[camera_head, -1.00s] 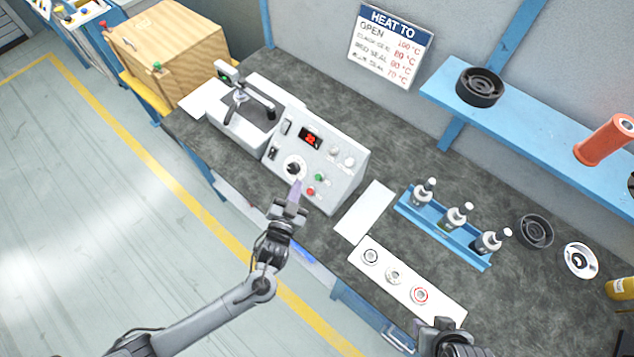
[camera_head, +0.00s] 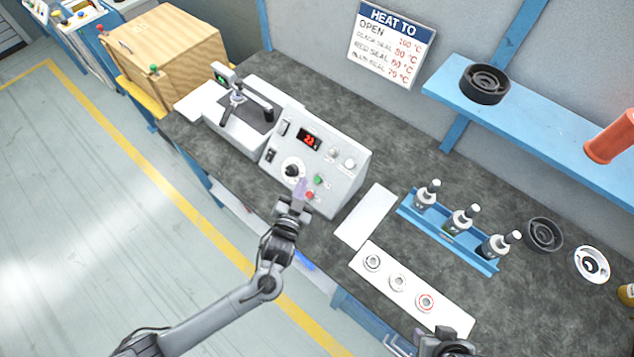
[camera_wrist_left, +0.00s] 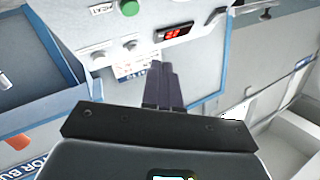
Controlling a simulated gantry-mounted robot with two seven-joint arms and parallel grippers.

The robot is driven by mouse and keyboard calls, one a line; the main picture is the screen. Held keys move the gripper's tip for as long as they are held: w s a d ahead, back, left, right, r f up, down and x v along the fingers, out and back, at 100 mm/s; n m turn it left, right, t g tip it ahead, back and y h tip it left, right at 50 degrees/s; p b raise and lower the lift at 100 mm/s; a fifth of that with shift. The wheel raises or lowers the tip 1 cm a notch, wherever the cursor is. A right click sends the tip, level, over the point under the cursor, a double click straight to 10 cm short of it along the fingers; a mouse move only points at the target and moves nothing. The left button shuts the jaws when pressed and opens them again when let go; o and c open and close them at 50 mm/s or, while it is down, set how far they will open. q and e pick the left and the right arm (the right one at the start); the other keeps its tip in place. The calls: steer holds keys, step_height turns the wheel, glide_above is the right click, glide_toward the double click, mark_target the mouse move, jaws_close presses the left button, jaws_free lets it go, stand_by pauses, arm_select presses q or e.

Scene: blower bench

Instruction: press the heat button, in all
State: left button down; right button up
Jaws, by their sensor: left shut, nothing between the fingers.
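The grey control box (camera_head: 330,180) stands on the bench with a dark dial (camera_head: 292,170), a lit red display (camera_head: 309,140), a green button (camera_head: 318,180) and a red button (camera_head: 309,195). In the left wrist view the green button (camera_wrist_left: 129,8) sits at the top edge beside a HEAT label (camera_wrist_left: 102,8). My left gripper (camera_head: 301,187) is shut and empty, its fingertips in front of the panel between the dial and the buttons. Contact cannot be told. The fingers (camera_wrist_left: 162,72) also show in the wrist view. My right gripper (camera_head: 445,345) is partly cut off at the bottom edge.
A press-like device (camera_head: 240,105) stands left of the box. Right of it lie a white plate (camera_head: 366,215), a blue rack (camera_head: 445,238) with several bottles, and a white strip (camera_head: 385,262) with round parts. A blue shelf (camera_head: 540,120) and a HEAT TO sign (camera_head: 390,45) are behind.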

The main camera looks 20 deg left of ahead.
mark_target(318, 179)
arm_select(q)
steer(key=w+f+b, duration=0.1)
steer(key=f+b, duration=0.1)
steer(key=w+d+f+b, duration=0.1)
steer(key=w+b, duration=0.1)
steer(key=shift+w+d+f, duration=0.2)
steer(key=shift+f, duration=0.2)
steer(key=shift+w, duration=0.15)
stand_by(0.9)
stand_by(0.7)
steer(key=shift+w+d+f, duration=0.1)
steer(key=shift+f, duration=0.1)
steer(key=shift+w+f, duration=0.15)
